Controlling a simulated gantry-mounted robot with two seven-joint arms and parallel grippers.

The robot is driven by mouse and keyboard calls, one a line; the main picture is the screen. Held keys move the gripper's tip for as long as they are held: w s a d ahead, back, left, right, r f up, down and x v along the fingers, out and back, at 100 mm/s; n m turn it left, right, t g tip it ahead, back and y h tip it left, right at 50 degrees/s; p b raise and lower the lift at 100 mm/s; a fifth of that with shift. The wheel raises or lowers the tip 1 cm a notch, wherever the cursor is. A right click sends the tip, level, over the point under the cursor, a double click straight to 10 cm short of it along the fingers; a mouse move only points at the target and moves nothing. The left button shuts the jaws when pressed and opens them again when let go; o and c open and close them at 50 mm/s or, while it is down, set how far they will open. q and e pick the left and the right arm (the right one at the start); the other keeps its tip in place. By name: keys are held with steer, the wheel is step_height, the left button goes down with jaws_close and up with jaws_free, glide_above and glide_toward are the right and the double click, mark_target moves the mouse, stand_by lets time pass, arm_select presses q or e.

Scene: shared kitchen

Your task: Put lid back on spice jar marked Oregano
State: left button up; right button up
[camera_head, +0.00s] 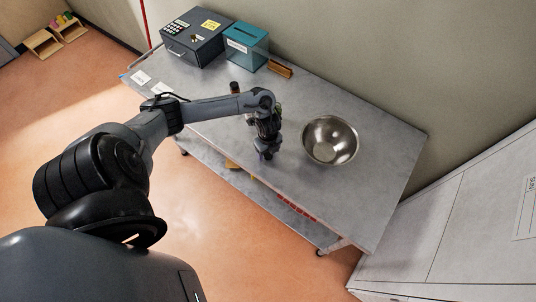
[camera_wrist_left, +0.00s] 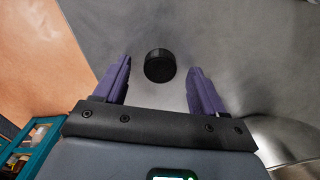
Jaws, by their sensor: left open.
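A small round black lid (camera_wrist_left: 160,66) lies on the grey metal table, between and a little beyond the two purple fingers of my left gripper (camera_wrist_left: 160,85) in the left wrist view. The fingers are apart and empty. In the head view my left gripper (camera_head: 267,154) points down near the table's front edge, left of the bowl, and the lid cannot be made out there. A small dark upright item (camera_head: 234,87) stands behind my left forearm, partly hidden. I cannot read any Oregano label. My right gripper is not in view.
A steel bowl (camera_head: 330,140) stands right of my left gripper. A dark keypad box (camera_head: 193,38), a teal slotted box (camera_head: 246,46) and a brown block (camera_head: 280,71) are at the table's back. The right end of the table (camera_head: 378,190) is clear.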

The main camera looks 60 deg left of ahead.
arm_select(q)
steer(key=shift+f, duration=0.4)
steer(key=c, duration=1.1)
steer(key=shift+r, duration=0.1)
